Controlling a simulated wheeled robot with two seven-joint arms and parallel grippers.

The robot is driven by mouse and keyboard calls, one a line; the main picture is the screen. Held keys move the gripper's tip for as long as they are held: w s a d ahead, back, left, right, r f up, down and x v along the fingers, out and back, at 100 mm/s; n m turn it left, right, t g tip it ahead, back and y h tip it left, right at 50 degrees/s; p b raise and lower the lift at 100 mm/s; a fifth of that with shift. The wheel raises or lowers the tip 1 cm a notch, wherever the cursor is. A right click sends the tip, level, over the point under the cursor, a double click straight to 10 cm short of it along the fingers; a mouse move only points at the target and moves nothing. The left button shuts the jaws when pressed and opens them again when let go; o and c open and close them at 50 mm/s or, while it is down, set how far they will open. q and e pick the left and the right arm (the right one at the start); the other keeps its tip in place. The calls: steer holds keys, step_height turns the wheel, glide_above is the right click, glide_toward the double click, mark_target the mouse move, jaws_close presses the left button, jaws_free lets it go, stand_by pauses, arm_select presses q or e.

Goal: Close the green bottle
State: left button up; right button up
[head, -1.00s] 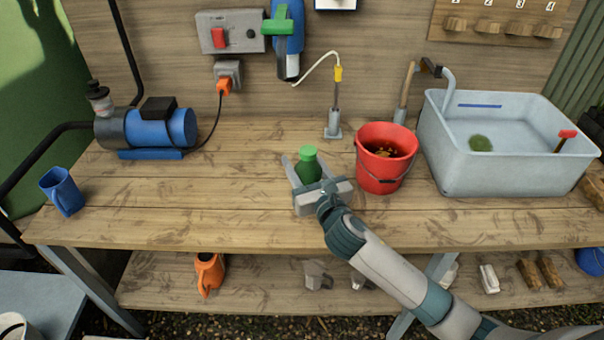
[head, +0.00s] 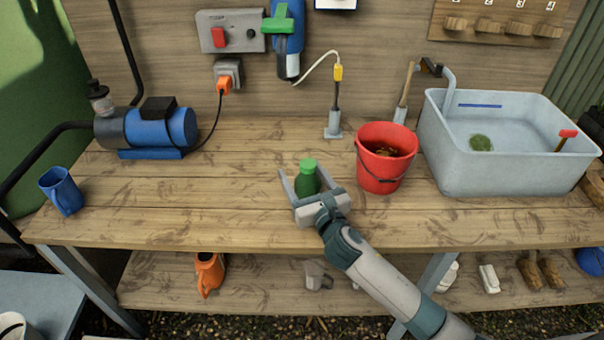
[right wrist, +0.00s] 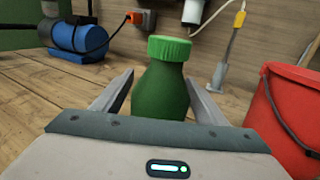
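The green bottle (head: 306,184) is upright on the workbench (head: 180,205), left of the red bucket. Its lighter green ribbed cap (head: 309,165) sits on the neck. In the right wrist view the bottle (right wrist: 160,98) and cap (right wrist: 169,49) show close up, with the lower body hidden by my palm. My right gripper (head: 303,167) is open, one finger on each side of the bottle. Gaps show between the fingers (right wrist: 160,80) and the bottle. My left gripper is not in view.
The red bucket (head: 370,176) is close on the right, with a grey basin (head: 480,178) beyond it. A blue pump (head: 165,128) and blue mug (head: 62,190) are left. The bench between mug and bottle is clear.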

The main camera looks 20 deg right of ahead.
mark_target(313, 192)
steer(key=shift+r, duration=0.15)
steer(key=shift+s, duration=0.3)
steer(key=s, duration=0.3)
steer(key=s+d, duration=0.1)
steer(key=s, duration=0.2)
steer(key=s+b, duration=0.1)
steer(key=s, duration=0.3)
steer(key=shift+s+d, duration=0.1)
steer(key=shift+d, duration=0.05)
steer(key=shift+s, duration=0.5)
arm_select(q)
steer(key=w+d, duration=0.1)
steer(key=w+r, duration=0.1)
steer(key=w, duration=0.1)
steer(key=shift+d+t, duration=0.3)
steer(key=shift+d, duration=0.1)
